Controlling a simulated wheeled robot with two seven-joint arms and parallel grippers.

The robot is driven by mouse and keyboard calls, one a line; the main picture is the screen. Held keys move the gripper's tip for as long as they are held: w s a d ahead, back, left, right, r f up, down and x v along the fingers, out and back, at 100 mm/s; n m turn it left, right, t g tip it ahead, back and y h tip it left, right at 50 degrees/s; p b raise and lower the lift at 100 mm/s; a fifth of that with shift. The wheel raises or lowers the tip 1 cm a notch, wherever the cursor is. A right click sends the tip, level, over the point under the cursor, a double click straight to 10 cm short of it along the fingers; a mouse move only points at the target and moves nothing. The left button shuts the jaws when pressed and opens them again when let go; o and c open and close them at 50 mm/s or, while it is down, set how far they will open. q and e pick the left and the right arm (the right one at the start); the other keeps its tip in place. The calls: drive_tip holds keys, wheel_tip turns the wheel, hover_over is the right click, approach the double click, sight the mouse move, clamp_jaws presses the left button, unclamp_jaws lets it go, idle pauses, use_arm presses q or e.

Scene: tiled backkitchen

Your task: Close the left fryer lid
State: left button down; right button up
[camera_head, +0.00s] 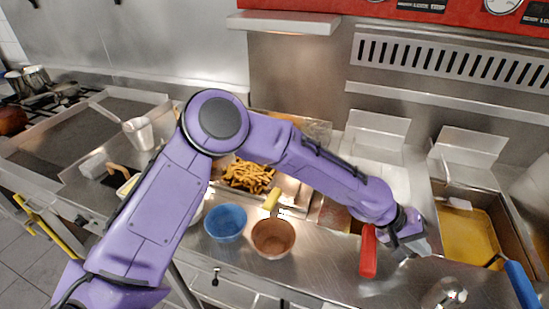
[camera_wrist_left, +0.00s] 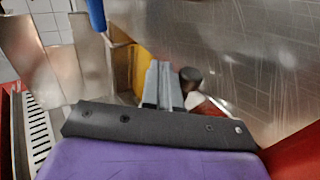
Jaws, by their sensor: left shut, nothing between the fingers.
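The left fryer's lid (camera_head: 378,130) appears as a raised pale metal panel at the back of the counter. Part of the left fryer below it is behind my left arm. A second raised panel (camera_head: 472,148) stands behind the right fryer (camera_head: 468,235), which holds yellow oil. My left gripper (camera_head: 412,250) is low over the counter, between a red handle (camera_head: 368,252) and the right fryer, apart from the raised lid. In the left wrist view its fingers (camera_wrist_left: 163,85) are together with nothing between them. My right gripper is not in view.
A blue handle (camera_head: 522,284) sticks out at the right fryer and also shows in the wrist view (camera_wrist_left: 97,15). A blue bowl (camera_head: 225,222) and a brown bowl (camera_head: 273,238) stand at the front. Fries (camera_head: 248,176) lie in a tray behind them. A metal hood (camera_head: 285,22) hangs above.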

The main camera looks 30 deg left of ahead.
use_arm(q)
drive_tip(key=r+p, duration=0.4)
drive_tip(key=shift+d+r, duration=0.25)
wheel_tip(320, 180, up, 9)
drive_tip(key=d+b, duration=0.1)
drive_tip(key=b, duration=0.1)
drive_tip(key=shift+s+d+r, duration=0.15)
drive_tip(key=shift+s+d, duration=0.05)
drive_tip(key=shift+d, duration=0.2)
